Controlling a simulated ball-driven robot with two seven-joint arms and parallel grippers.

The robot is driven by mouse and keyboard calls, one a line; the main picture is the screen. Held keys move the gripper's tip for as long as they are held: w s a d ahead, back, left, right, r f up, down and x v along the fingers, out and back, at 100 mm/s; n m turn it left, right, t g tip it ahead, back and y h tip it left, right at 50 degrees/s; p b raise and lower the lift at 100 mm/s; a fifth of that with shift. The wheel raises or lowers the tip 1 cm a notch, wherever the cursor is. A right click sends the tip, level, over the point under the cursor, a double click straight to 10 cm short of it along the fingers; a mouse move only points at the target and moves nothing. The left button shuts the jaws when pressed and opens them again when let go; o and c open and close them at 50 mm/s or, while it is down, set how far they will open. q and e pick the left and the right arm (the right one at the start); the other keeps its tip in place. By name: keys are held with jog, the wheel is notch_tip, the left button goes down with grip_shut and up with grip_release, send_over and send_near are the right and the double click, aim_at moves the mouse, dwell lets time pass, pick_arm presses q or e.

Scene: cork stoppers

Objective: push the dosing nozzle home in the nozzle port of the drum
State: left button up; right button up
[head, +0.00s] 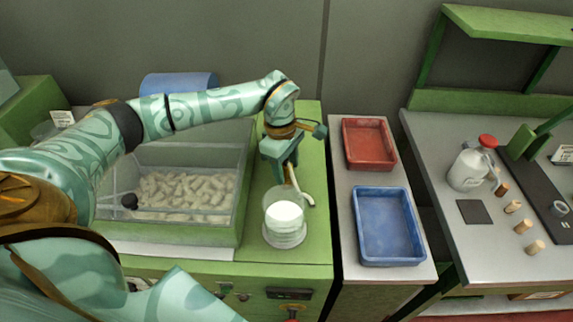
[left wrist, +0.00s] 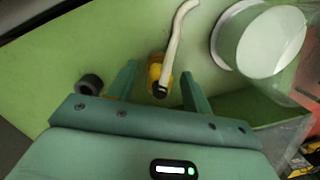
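The dosing nozzle (left wrist: 158,72) has a yellow collar, a black end and a curved white spout. It is over the green machine top, and its spout (head: 306,196) shows below my left gripper in the head view. My left gripper (head: 286,168) points down there. In the left wrist view its two fingers (left wrist: 158,78) stand apart on either side of the collar, with gaps showing. A blue cylinder (head: 180,83), perhaps the drum, is partly hidden behind my left arm. I cannot make out the nozzle port for certain. My right gripper is not in view.
A clear vessel with white contents (head: 284,213) stands close to the spout. A dark round piece (left wrist: 90,84) is left of the fingers. A clear-walled bin of corks (head: 185,195) lies left. Red (head: 368,143) and blue (head: 388,225) trays are right.

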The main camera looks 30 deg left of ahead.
pick_arm(q)
notch_tip(320, 180, up, 16)
jog(key=a+p, duration=0.2)
jog(key=shift+p, duration=0.3)
dwell(0.4)
